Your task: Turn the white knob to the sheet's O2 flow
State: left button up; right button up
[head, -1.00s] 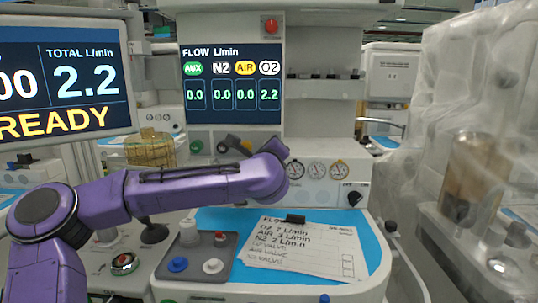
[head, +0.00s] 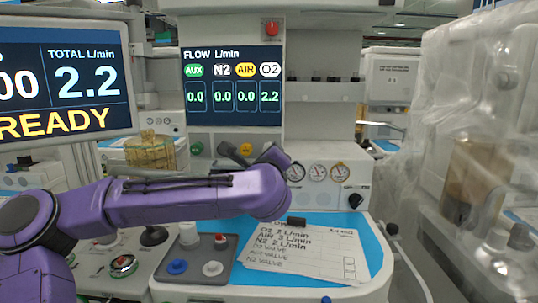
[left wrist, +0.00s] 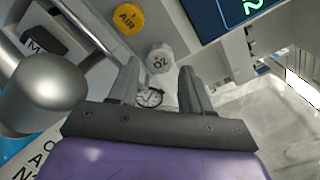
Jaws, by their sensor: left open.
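The white O2 knob (left wrist: 160,59) shows in the left wrist view, just beyond and between the fingertips of my left gripper (left wrist: 158,70). The jaws are open; I cannot tell whether a finger touches the knob. In the head view my left gripper (head: 276,155) is mostly hidden by its purple arm, and the white knob is hidden there. The flow display (head: 232,88) reads O2 2.2 and 0.0 for AUX, N2 and AIR. The sheet (head: 300,252) lists O2 2 L/min, AIR 3 L/min and N2 2 L/min. My right gripper is out of view.
The yellow AIR knob (left wrist: 127,19) is close to the white one. Gauges (head: 317,172) and a black knob (head: 355,201) are to the right. A grey tray (head: 196,264) with small items stands left of the sheet. Plastic-draped equipment (head: 470,130) stands at right.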

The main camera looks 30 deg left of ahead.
pick_arm(q)
jog(key=v, duration=0.5)
jog(key=shift+s+d, duration=0.1)
jog(key=shift+s, duration=0.05)
